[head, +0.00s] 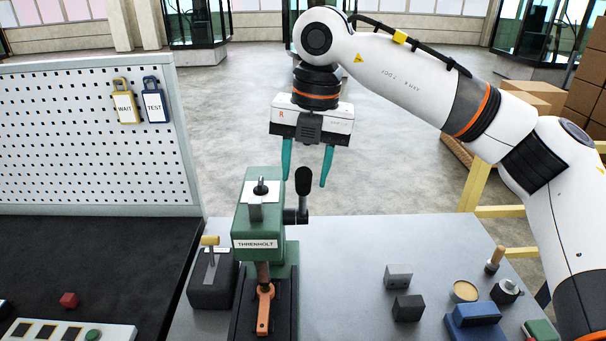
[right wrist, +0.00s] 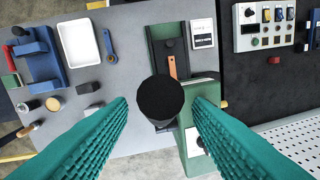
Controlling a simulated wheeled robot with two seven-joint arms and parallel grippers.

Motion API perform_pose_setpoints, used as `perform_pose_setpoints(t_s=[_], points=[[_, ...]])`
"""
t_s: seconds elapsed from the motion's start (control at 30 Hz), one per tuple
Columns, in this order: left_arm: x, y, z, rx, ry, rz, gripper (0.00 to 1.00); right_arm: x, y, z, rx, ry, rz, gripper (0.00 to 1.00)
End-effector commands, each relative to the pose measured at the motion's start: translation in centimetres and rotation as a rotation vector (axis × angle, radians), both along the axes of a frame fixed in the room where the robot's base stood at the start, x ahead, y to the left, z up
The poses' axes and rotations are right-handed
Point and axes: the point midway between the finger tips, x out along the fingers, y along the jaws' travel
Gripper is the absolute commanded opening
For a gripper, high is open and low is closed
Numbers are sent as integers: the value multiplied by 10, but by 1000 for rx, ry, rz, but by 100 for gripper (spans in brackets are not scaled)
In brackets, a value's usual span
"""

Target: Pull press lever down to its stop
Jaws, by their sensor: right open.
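The green press (head: 262,215), labelled THRENHOLT, stands on the grey table. Its lever (head: 303,185) has a black grip and sticks up at the right of the press head. In the right wrist view the round black end of the lever (right wrist: 160,98) faces the camera, centred between the fingers. My right gripper (head: 305,176) is open, pointing down over the lever, one teal finger on each side. A gap shows between the grip and each finger. The press also shows in the right wrist view (right wrist: 198,110). My left gripper is not in view.
Small grey blocks (head: 398,276), a blue fixture (head: 473,320) and a round tin (head: 464,291) lie right of the press. A dark block with a yellow-handled tool (head: 210,280) stands close on its left. A pegboard (head: 90,135) rises at the left.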

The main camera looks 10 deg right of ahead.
Motion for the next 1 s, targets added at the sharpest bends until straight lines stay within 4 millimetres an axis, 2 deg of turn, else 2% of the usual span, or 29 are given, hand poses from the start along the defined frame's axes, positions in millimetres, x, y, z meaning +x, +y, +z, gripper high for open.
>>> perform_pose_setpoints(t_s=[0.1, 0.27, 0.57, 0.6, 0.87, 1.0], points=[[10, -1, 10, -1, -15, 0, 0, 0, 1, -16, -2, 4, 0, 46], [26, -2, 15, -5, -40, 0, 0, 1, 3, -30, -1, 1, -1, 46], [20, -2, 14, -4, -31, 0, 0, 1, 4, -34, 0, 0, 0, 46], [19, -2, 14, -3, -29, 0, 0, 1, 4, -34, 0, 0, 0, 44], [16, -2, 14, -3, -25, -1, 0, 1, 4, -34, 0, 0, 0, 2], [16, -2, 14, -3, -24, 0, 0, 1, 4, -34, 0, 0, 0, 0]])
